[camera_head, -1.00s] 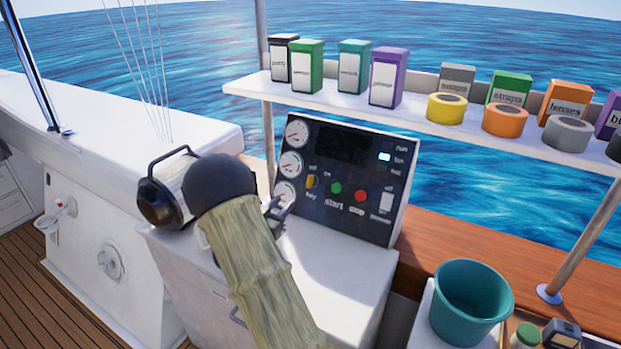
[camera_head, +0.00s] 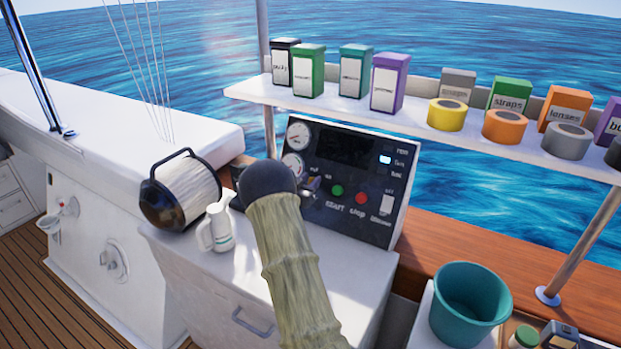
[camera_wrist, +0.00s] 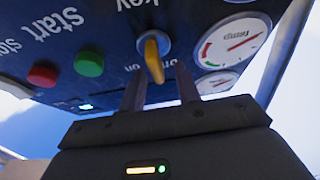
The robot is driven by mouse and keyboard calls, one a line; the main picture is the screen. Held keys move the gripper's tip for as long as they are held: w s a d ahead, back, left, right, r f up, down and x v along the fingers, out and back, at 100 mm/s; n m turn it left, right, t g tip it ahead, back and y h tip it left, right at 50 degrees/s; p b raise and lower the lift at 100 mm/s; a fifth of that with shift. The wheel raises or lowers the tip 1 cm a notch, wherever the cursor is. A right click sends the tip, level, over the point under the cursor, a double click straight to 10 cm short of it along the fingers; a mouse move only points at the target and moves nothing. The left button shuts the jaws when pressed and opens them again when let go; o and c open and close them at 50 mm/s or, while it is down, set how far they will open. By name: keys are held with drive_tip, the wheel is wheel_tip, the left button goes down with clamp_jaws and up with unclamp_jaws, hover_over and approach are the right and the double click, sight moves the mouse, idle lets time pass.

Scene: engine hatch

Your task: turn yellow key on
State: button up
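The yellow key (camera_wrist: 153,58) is on the dark control panel (camera_wrist: 110,30), which the wrist view shows upside down. Its yellow handle points down in that picture, below a round metal collar. My gripper (camera_wrist: 160,72) is open, with one finger on each side of the key handle's lower end. A gap shows between each finger and the key, and I cannot see contact. In the head view, my gripper (camera_head: 311,188) is at the panel (camera_head: 345,215), partly behind my arm. The key is mostly hidden there.
Green (camera_head: 337,190) and red (camera_head: 361,198) buttons sit right of the key. Gauges (camera_head: 298,135) are on the panel's left. A white pitcher (camera_head: 217,228) and a round lantern-like object (camera_head: 180,190) stand left of my arm. A shelf (camera_head: 400,124) of boxes and tape hangs above.

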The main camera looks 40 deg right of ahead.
drive_tip(key=shift+w+d, duration=0.25)
drive_tip(key=shift+d, duration=0.25)
drive_tip(key=shift+s+d, duration=0.15)
clamp_jaws()
